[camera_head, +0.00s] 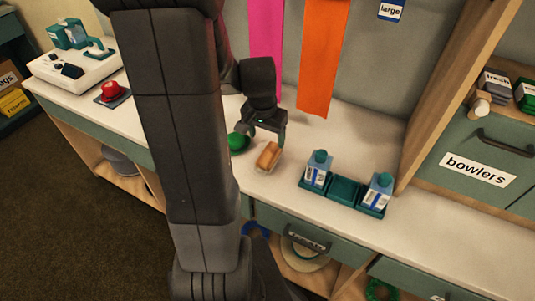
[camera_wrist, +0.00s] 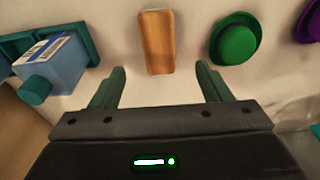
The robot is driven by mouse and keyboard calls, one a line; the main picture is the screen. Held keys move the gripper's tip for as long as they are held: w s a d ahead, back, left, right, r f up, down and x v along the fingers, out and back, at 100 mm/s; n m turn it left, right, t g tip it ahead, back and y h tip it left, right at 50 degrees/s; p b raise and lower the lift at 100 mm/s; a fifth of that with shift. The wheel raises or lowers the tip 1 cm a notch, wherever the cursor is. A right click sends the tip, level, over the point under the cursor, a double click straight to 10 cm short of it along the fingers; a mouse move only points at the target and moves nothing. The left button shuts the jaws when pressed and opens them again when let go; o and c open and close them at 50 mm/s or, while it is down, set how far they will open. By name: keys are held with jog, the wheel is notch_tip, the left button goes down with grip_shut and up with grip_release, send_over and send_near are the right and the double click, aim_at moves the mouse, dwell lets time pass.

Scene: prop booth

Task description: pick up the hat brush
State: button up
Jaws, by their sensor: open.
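The hat brush appears to be the tan wooden block (camera_head: 269,156) lying on the white counter (camera_head: 270,185). In the wrist view the brush (camera_wrist: 157,42) lies just beyond the fingertips, about midway between them. Its underside is hidden. My gripper (camera_head: 264,138) is just above and behind the brush in the head view. In the wrist view my gripper (camera_wrist: 160,75) is open, with nothing between its two green fingers.
A small green hat (camera_wrist: 235,38) lies right of the brush in the wrist view. A teal tray (camera_head: 343,190) holds two blue bottles (camera_head: 318,169) (camera_head: 378,192). Orange (camera_head: 322,60) and pink strips hang behind. A red button (camera_head: 110,90) sits at the left.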

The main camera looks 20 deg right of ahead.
aim_at(269, 153)
jog(key=shift+w+d+f, duration=0.15)
jog(key=shift+d+f, duration=0.1)
jog(key=shift+f, duration=1.4)
jog(key=shift+w+d+f, duration=0.15)
jog(key=shift+d+f, duration=0.05)
jog(key=shift+f, duration=1.4)
jog(key=shift+w+d+f, duration=0.15)
jog(key=shift+d+f, duration=0.1)
jog(key=shift+f, duration=1.4)
jog(key=c, duration=1.1)
